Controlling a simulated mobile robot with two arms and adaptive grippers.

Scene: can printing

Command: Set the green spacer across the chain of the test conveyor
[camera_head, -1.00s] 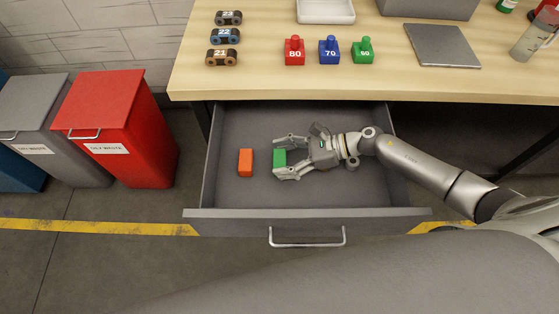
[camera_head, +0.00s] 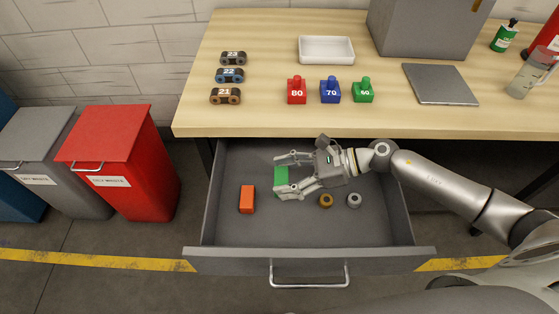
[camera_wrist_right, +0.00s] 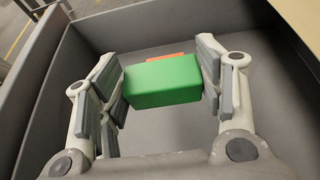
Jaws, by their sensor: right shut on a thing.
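My right gripper (camera_head: 278,177) is shut on the green spacer (camera_head: 281,182), a plain green block, over the open drawer. In the right wrist view the spacer (camera_wrist_right: 163,82) sits between the two finger pads, lying across the gap. An orange block (camera_head: 247,199) lies on the drawer floor to the left and shows partly behind the spacer in the wrist view. I cannot pick out a test conveyor in these frames. My left gripper is not in view.
The drawer (camera_head: 240,228) also holds a brass ring (camera_head: 326,201) and a grey ring (camera_head: 354,200). On the table (camera_head: 265,115) stand several numbered pieces, a white tray (camera_head: 326,60), a dark plate (camera_head: 440,84) and a grey box. Bins stand left.

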